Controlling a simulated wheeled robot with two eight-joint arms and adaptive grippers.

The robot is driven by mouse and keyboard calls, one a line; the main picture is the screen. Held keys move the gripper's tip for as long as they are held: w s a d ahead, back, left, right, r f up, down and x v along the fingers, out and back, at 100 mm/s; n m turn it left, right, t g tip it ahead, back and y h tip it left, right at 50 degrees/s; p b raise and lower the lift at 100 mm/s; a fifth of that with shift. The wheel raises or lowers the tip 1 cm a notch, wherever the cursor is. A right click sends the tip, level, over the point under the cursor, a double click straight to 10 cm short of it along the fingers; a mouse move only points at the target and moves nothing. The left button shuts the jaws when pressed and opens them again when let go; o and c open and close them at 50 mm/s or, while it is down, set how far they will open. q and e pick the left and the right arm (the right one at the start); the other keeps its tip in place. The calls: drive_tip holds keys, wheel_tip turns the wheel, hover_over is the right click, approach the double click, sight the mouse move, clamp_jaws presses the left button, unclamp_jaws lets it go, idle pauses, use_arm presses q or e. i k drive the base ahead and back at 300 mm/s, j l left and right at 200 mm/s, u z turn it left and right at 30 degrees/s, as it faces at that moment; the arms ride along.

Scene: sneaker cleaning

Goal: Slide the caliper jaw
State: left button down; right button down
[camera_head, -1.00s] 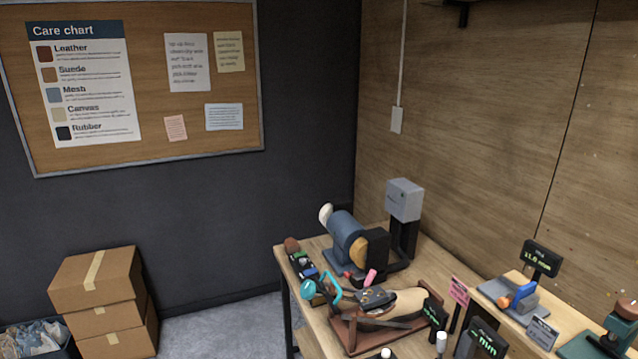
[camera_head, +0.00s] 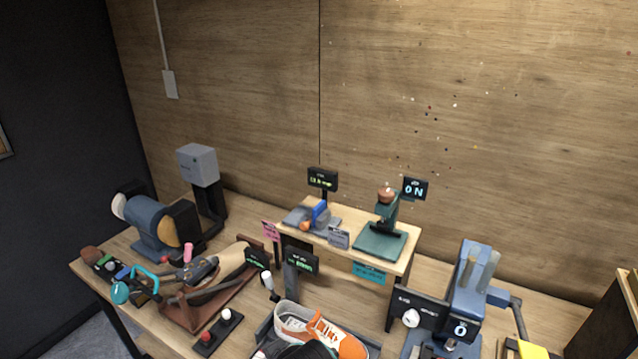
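A small grey device with a blue and orange part (camera_head: 319,217) sits on the left of the raised wooden shelf. A black display (camera_head: 323,179) with green digits stands behind it. A second black display (camera_head: 301,259) with green digits stands in front of the shelf, next to an upright grey piece (camera_head: 290,282). I cannot tell for sure which of these is the caliper, and its jaw is too small to make out.
An orange and white sneaker (camera_head: 322,330) lies at the front edge, partly covered by an unclear dark shape. A green press (camera_head: 382,240) stands right of the grey device. A blue machine (camera_head: 468,295) is at right, a blue grinder (camera_head: 150,222) at left. The workbench is crowded.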

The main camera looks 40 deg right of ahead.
sight(304, 226)
drive_tip(key=z, duration=1.25)
